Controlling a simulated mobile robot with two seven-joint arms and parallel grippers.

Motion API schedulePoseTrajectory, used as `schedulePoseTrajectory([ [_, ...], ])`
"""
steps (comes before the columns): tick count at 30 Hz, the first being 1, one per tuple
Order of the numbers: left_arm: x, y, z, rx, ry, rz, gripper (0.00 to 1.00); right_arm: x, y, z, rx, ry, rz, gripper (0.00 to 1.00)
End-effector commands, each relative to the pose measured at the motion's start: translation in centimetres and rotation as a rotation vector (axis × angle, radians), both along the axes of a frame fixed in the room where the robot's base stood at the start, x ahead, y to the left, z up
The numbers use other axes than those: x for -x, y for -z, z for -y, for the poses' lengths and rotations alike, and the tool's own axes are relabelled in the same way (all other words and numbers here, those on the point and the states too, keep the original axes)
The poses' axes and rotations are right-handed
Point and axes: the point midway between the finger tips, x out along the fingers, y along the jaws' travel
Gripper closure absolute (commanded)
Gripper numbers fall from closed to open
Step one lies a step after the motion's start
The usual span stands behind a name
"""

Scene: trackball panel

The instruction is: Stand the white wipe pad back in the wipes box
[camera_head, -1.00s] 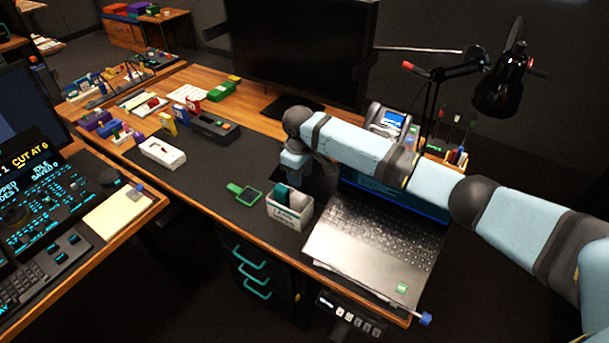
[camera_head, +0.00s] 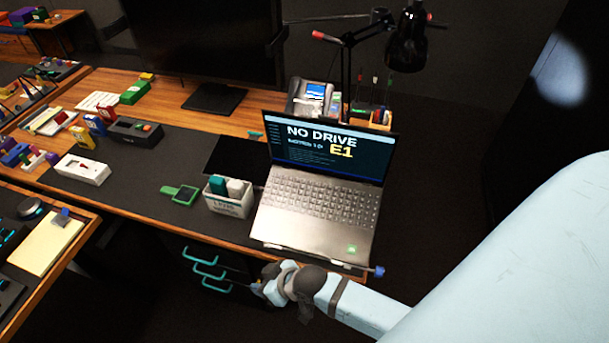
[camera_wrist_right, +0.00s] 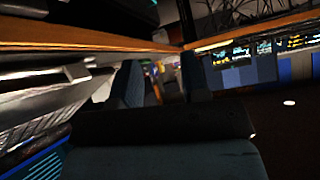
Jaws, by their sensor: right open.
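The wipes box (camera_head: 228,204) is a small pale open box on the dark desk mat, left of the laptop. A white pad (camera_head: 236,187) stands upright in its right part, beside a teal piece (camera_head: 217,185); their lower parts are hidden by the box wall. My right gripper (camera_head: 260,288) is low in front of the desk edge, below the laptop and apart from the box. It is open, and I see nothing held. Its dark fingers also show in the right wrist view (camera_wrist_right: 165,82). My left gripper is out of view.
The open laptop (camera_head: 318,208) stands close right of the box. A green-framed item (camera_head: 180,195) and a white tray (camera_head: 83,169) lie to the left. Teal drawer handles (camera_head: 205,268) are under the desk edge. A lamp (camera_head: 408,40) stands behind.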

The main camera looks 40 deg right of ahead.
Motion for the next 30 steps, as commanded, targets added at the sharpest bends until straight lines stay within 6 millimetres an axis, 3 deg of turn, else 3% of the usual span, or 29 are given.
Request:
schedulePoseTrajectory([
  [1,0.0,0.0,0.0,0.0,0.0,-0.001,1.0,2.3,0.1,0.9,-0.004,0.037,0.024,0.58],
  [3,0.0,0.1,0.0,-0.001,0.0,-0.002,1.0,4.5,-0.3,2.3,0.001,0.081,0.073,0.58],
  [9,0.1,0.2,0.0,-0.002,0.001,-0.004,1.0,8.4,-1.4,5.1,0.033,0.148,0.159,0.58],
  [22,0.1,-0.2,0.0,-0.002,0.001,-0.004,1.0,9.0,-2.0,5.6,0.041,0.158,0.176,0.58],
  [26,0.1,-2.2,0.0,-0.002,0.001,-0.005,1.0,9.0,-4.0,5.6,0.041,0.16,0.175,0.58],
  [30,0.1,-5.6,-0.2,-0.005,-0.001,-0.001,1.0,9.0,-7.4,5.8,0.043,0.163,0.177,0.58],
])
